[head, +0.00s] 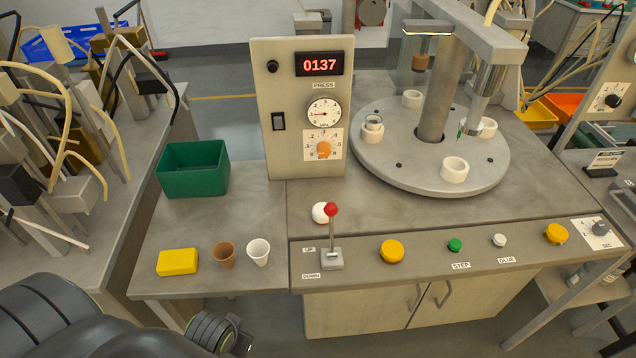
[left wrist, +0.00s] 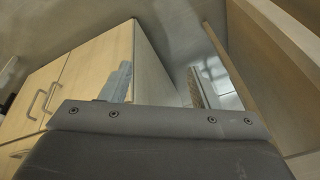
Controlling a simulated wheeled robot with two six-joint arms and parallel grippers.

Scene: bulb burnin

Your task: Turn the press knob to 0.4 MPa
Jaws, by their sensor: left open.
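The press knob (head: 323,149) is a small orange knob on a white scale plate, low on the grey press panel (head: 268,95). The setting it points to is too small to read. My left arm is at the bottom left of the head view, well below and left of the knob. The left wrist view shows my open left gripper (left wrist: 160,120) facing cabinet fronts, with nothing held. My right gripper is in neither view.
A red-topped lever (head: 331,225) stands in front. A green bin (head: 194,168), yellow block (head: 177,262) and two cups (head: 259,252) sit left. A turntable (head: 385,165) is right.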

